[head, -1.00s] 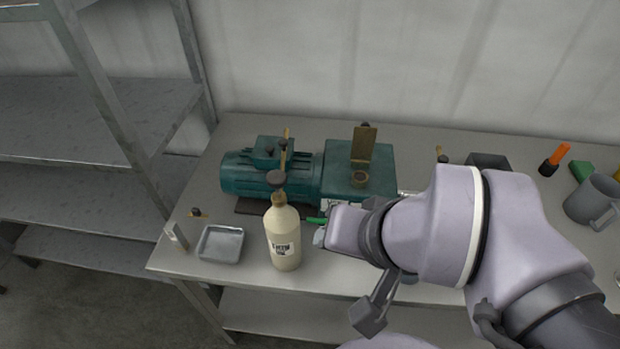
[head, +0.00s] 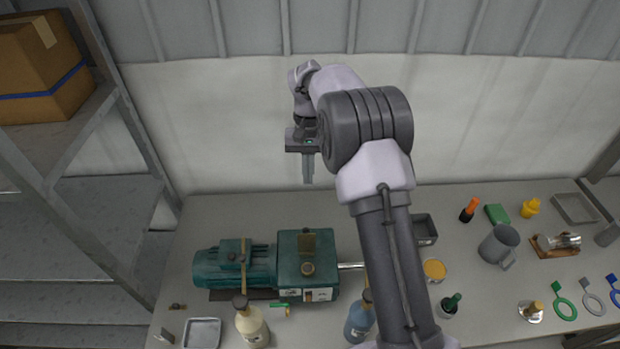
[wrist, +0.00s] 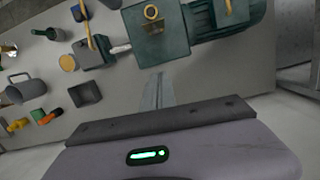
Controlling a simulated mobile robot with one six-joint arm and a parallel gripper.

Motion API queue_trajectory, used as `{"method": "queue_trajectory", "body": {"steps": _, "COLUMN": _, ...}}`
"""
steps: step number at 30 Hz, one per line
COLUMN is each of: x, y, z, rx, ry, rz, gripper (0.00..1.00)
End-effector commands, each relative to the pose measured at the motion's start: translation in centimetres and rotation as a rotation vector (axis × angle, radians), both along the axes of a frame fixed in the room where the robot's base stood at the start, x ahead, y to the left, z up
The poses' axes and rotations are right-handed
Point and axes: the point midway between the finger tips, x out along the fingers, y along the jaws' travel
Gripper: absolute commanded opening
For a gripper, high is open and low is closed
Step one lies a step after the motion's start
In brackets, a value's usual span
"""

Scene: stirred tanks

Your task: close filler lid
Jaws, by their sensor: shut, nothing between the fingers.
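The filler lid (head: 307,244) is a brass-coloured flap on top of the green gearbox housing (head: 290,288). It stands open, raised behind the round filler neck (head: 308,269). In the wrist view the ring of the neck (wrist: 151,12) shows at the top edge; I cannot clearly make out the lid there. My gripper (head: 308,180) points down with its fingers together and empty. It is high behind the gearbox, in front of the wall, and apart from the lid. The shut fingers (wrist: 160,95) also show in the wrist view.
A green motor (head: 215,267) joins the gearbox on the left. A cream bottle (head: 252,328) and a blue bottle (head: 360,320) stand in front. A metal tray (head: 203,333) lies front left. A grey mug (head: 499,246) and small items fill the right. Bench behind the gearbox is clear.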

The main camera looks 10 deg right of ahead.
Motion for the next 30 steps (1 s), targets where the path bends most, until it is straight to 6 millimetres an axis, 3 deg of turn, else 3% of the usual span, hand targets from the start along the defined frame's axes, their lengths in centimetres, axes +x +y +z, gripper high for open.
{"method": "queue_trajectory", "body": {"steps": 5, "x": -0.3, "y": 0.1, "z": -2.5, "rx": -0.001, "ry": 0.009, "rz": 0.001, "gripper": 0.00}}
{"method": "queue_trajectory", "body": {"steps": 16, "x": -1.7, "y": 0.5, "z": -10.3, "rx": -0.001, "ry": 0.007, "rz": 0.002, "gripper": 0.00}}
{"method": "queue_trajectory", "body": {"steps": 22, "x": -4.5, "y": 1.3, "z": -10.4, "rx": 0.000, "ry": 0.005, "rz": 0.001, "gripper": 0.00}}
{"method": "queue_trajectory", "body": {"steps": 30, "x": -5.5, "y": 1.5, "z": -10.6, "rx": 0.000, "ry": 0.004, "rz": -0.001, "gripper": 0.00}}
